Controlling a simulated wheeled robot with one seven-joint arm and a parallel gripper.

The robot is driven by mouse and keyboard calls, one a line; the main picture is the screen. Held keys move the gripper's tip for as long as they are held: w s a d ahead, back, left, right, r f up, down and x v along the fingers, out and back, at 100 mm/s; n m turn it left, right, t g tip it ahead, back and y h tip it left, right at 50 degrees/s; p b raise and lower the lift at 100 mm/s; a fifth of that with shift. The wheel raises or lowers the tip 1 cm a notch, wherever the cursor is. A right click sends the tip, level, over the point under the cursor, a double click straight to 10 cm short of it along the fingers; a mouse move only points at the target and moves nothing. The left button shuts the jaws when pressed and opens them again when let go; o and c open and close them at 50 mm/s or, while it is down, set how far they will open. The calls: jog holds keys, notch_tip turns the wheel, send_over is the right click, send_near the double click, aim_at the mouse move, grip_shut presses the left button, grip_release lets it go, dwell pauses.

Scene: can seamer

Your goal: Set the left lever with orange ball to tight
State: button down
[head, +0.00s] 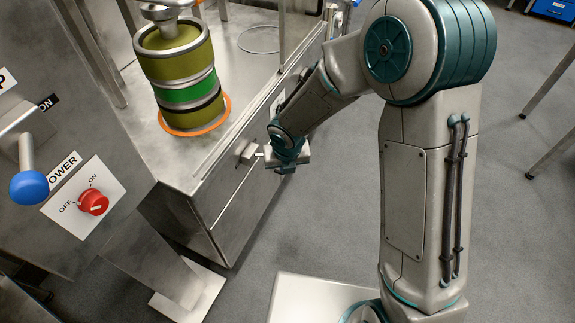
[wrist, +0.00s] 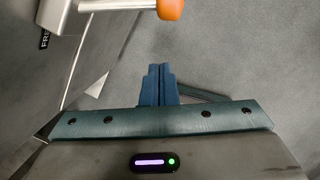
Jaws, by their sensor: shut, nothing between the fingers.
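The lever's orange ball (wrist: 171,9) is at the top of the wrist view, on the end of a pale metal rod (wrist: 118,5) that runs left to a grey block (wrist: 62,14). My gripper (wrist: 160,68) is shut and empty; its blue fingertips are apart from the ball in the picture, below it. In the head view my wrist is at the bench's front face, beside a small grey block (head: 244,151) with a short rod. The orange ball does not show there; my arm seems to hide it. A partly cut-off label reading "FRE" (wrist: 45,38) is left of the lever.
The metal bench (head: 262,97) carries a stack of olive and green cylinders (head: 187,93) on an orange ring (head: 224,108). At left a panel has a red power knob (head: 93,202) and a blue-ball lever (head: 29,187).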

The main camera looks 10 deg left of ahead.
jog(key=s+d+r+p, duration=0.3)
jog(key=d+r+p, duration=0.2)
jog(key=r, duration=0.5)
jog(key=shift+s+r+p, duration=0.2)
jog(key=shift+r+p, duration=0.1)
jog(key=shift+p, duration=0.85)
